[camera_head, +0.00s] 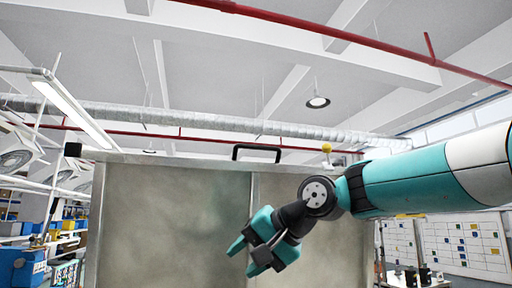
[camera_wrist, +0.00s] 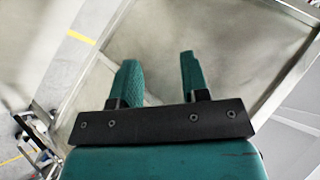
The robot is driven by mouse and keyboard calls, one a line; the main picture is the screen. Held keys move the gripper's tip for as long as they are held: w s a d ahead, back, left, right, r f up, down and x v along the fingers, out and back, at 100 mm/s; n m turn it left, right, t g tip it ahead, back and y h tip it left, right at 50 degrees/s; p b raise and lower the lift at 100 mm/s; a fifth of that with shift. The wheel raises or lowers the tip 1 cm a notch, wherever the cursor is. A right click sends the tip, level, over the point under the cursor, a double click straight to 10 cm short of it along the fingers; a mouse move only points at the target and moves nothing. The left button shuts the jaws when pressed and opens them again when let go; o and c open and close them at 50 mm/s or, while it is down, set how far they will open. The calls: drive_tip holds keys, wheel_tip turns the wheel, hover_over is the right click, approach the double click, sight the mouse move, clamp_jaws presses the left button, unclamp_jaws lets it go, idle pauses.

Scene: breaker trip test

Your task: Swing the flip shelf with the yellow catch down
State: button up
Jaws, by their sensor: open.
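A small yellow catch (camera_head: 327,148) stands up at the top edge of a large grey metal cabinet, right of centre in the head view. The flip shelf cannot be made out for certain; a thin pale edge (camera_head: 200,161) runs along the cabinet top below the catch. My gripper (camera_head: 248,257) is in front of the cabinet's right part, well below and left of the catch. Its two teal fingers (camera_wrist: 160,62) are apart with nothing between them in the wrist view. The catch does not show in the wrist view.
A black handle (camera_head: 257,146) rises from the cabinet top, left of the catch. Grey cabinet panels (camera_head: 170,220) fill the middle. Shelving with blue bins stands far left; whiteboards (camera_head: 465,245) stand right.

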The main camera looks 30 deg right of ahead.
drive_tip(key=w+d+r+m+t+h+p, duration=0.1)
drive_tip(key=w+d+r+m+t, duration=0.15)
drive_tip(key=d+r, duration=0.45)
drive_tip(key=w+d+r+m+t+p, duration=0.1)
drive_tip(key=d+r+m+t+p, duration=0.15)
drive_tip(key=r, duration=0.85)
drive_tip(key=m+t+h, duration=0.1)
drive_tip(key=m+t, duration=0.1)
drive_tip(key=m, duration=0.3)
approach(260, 147)
drive_tip(key=p+x, duration=0.8)
drive_tip(key=x, duration=0.3)
drive_tip(key=shift+p, duration=0.3)
clamp_jaws()
